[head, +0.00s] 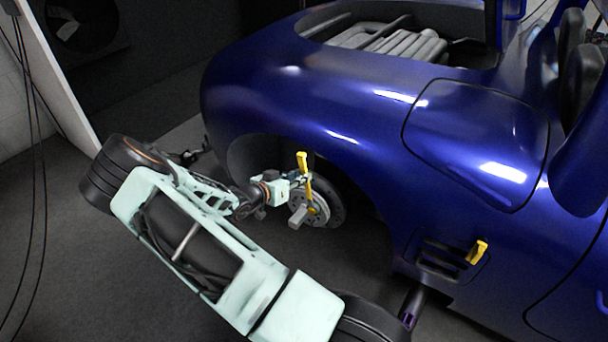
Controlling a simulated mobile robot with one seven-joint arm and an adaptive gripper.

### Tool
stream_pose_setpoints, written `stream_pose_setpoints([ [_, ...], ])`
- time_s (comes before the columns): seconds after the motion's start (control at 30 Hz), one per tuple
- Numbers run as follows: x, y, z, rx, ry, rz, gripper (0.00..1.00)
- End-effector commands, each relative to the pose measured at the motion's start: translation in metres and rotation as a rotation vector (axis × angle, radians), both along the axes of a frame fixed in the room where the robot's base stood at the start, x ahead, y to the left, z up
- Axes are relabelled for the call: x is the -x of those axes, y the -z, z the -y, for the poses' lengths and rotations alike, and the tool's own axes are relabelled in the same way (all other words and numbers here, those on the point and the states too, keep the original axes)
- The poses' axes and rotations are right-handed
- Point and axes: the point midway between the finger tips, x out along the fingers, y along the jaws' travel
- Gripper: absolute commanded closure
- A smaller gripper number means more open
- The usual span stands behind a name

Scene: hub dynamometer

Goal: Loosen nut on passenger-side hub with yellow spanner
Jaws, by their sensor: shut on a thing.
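The blue car's hub (322,213) shows as a grey disc inside the dark wheel arch, with no wheel on it. My gripper (299,184) is in front of the hub, shut on the yellow spanner (303,164). The spanner stands nearly upright, its upper end above the gripper and its lower end over the hub face. The nut is too small and covered to make out, so I cannot tell whether the spanner is seated on it. A grey stub (297,216) sticks out at the hub's lower left.
The car body (320,90) arches close above my gripper. A second yellow piece (478,252) sits at the side vent (440,262). A dark post with a purple mark (411,305) stands below the sill. Cables (40,170) hang at the far left. Dark floor lies in front.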

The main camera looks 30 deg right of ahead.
Motion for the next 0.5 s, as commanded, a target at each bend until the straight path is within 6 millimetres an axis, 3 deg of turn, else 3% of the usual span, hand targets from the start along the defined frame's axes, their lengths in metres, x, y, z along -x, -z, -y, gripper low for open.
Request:
stream_pose_setpoints([
  [0.2,-0.016,0.003,-0.007,0.035,-0.002,-0.085,1.0],
  [0.5,-0.019,0.005,-0.009,0.045,-0.001,-0.114,1.0],
])
